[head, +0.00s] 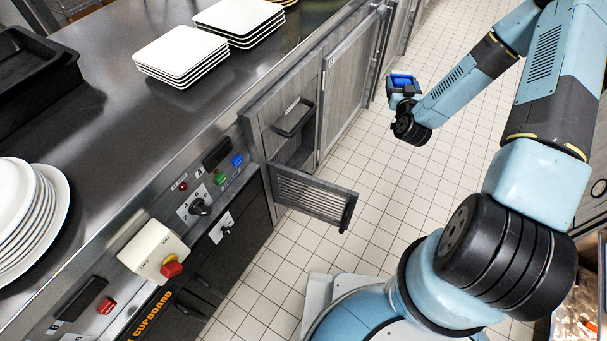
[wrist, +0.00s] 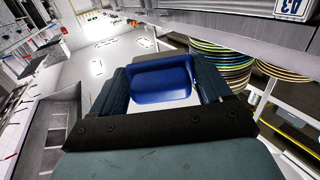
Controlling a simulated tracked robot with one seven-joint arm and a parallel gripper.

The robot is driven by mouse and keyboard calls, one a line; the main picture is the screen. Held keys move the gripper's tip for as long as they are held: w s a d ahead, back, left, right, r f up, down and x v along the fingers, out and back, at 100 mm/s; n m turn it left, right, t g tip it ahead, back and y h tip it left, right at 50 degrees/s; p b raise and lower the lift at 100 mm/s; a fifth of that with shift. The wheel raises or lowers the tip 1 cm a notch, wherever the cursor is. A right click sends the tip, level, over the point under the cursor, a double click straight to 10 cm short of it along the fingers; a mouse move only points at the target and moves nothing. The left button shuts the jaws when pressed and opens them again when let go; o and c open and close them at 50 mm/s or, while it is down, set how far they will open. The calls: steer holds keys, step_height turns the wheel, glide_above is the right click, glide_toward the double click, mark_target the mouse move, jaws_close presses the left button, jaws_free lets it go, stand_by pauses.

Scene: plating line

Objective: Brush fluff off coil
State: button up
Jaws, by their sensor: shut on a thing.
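My gripper (head: 403,88) is at the upper right of the head view, above the tiled floor and apart from the counter. It is shut on a blue thing (head: 401,79). In the wrist view the blue thing (wrist: 162,84) sits between the two dark fingers and looks like a block or handle; bristles cannot be made out, so I cannot tell that it is the brush. A slatted grille door (head: 313,198) stands swung open from the counter front, low and left of my gripper. The coil and any fluff cannot be made out in either view.
A grey drawer front (head: 293,117) with a dark handle sits above the grille. The counter (head: 120,120) carries white plates (head: 180,54) and a control panel with a red knob (head: 171,267). Tiled floor (head: 372,210) is free beside the grille. Stacked coloured plates (wrist: 222,65) show in the wrist view.

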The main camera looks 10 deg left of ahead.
steer(key=s+a+f+n+g+y, duration=0.25)
steer(key=a+f+n+y, duration=0.65)
steer(key=a+f, duration=0.9)
steer(key=s+a+f+n+g+y, duration=0.35)
steer(key=s+a+f+n, duration=0.3)
steer(key=f, duration=0.25)
steer(key=s+a+f+n+g+y, duration=0.2)
steer(key=s+a+f+n+g, duration=0.35)
steer(key=s+f, duration=0.3)
steer(key=x, duration=0.6)
steer(key=shift+w+a+m, duration=0.2)
steer(key=shift+w+m, duration=0.1)
steer(key=shift+w, duration=0.2)
steer(key=shift+t+x, duration=0.25)
steer(key=shift+x, duration=1)
steer(key=shift+w+r, duration=0.1)
steer(key=shift+r, duration=0.05)
